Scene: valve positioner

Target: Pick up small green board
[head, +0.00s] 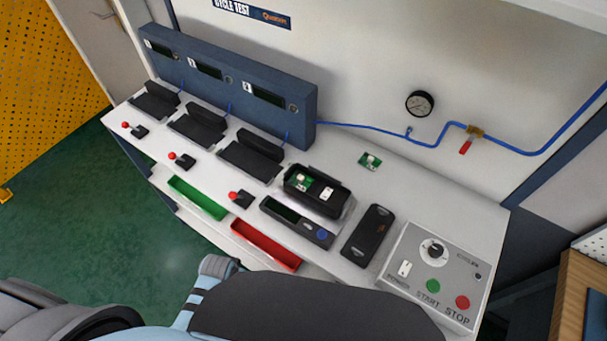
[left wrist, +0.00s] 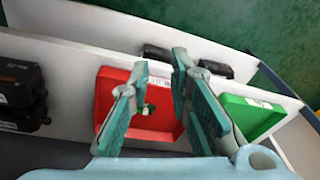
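A small green board (head: 369,160) with a pale part on it lies flat on the white bench, near the back wall. Another green board (head: 304,182) sits inside the open black housing (head: 318,207), beside a white part. In the left wrist view my left gripper (left wrist: 160,65) is open, with its two fingers apart over the red tray (left wrist: 112,85). A small dark green and white item (left wrist: 148,109) shows by the left finger; I cannot tell whether it lies in the tray or touches the finger. The left fingertips are not clear in the head view. My right gripper is not in view.
The red tray (head: 266,246) and green tray (head: 197,198) hang at the bench's front. A black cover (head: 367,234) and a control box (head: 437,272) with START and STOP buttons stand right of the housing. A gauge (head: 420,103) and blue pipe are on the wall.

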